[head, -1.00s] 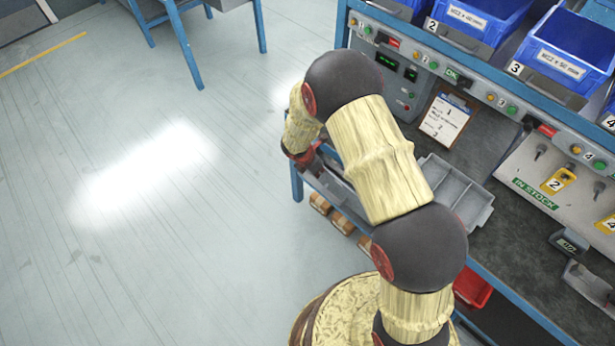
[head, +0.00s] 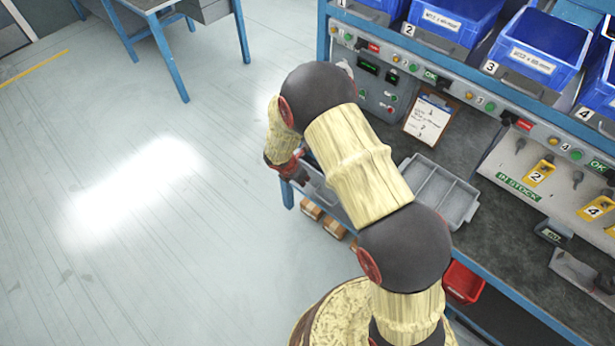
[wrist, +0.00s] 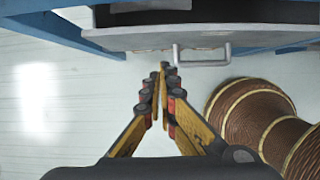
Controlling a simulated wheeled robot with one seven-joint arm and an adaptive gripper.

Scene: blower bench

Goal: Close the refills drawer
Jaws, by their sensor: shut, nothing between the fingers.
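A drawer with a grey front (wrist: 225,38) and a metal bar handle (wrist: 202,57) spans the top of the wrist view, under the blue bench. A dark strip shows behind the top of its front; how far it stands out is not clear. No label on it can be read. My gripper (wrist: 165,72) is shut and empty, its fingertips just short of the drawer front and left of the handle. In the head view my gripper is mostly hidden by my arm at the bench's left end, beside a grey part (head: 318,186) that may be the drawer.
A grey divided tray (head: 440,190) and a clipboard (head: 428,118) are on the bench. Blue bins (head: 540,50) line the shelf above. Cardboard boxes (head: 322,218) and a red bin (head: 462,283) sit below. The floor at left (head: 130,250) is open.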

